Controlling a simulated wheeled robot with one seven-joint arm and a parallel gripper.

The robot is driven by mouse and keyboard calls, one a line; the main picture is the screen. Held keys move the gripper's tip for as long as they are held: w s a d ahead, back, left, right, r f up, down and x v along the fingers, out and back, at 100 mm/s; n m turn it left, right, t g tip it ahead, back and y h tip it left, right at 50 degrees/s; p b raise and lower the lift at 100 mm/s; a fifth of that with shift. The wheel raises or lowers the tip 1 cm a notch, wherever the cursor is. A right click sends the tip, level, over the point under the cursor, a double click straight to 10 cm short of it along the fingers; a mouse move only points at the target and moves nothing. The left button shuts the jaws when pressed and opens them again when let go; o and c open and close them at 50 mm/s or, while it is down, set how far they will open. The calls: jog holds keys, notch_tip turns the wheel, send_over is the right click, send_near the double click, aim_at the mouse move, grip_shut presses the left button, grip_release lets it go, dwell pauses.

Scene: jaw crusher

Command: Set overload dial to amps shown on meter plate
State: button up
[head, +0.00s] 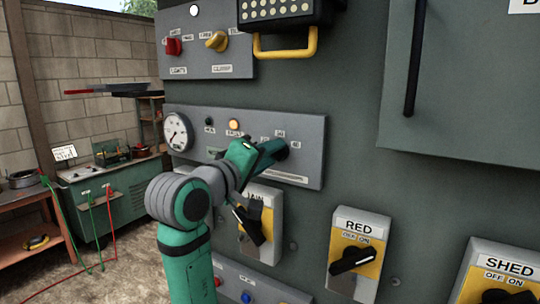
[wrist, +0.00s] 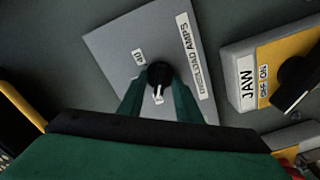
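The overload dial (wrist: 160,74) is a round black knob on a grey plate labelled OVERLOAD AMPS (wrist: 188,52). Its white pointer faces down in the wrist view, away from the "40" mark (wrist: 139,57); other marks are hidden by my gripper. My gripper (wrist: 160,84) has its green fingers on both sides of the knob, with no clear gap. In the head view, my gripper (head: 280,149) reaches the dial at the right part of the grey panel (head: 315,135). A round white gauge (head: 178,132) is at that panel's left; its reading is too small. I cannot identify the meter plate.
Below are yellow rotary switches, including JAW (wrist: 246,85), RED (head: 356,255) and SHED (head: 500,275). A yellow handle (head: 285,53) juts out above. An amber lamp (head: 234,124) is lit. At left, a green cabinet (head: 115,195) carries a white card (head: 64,153) with unreadable writing.

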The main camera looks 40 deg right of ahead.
grip_shut()
jog(key=shift+m, duration=0.4)
jog(key=m, duration=1.1)
jog(key=shift+s, duration=0.1)
dwell(0.3)
grip_release()
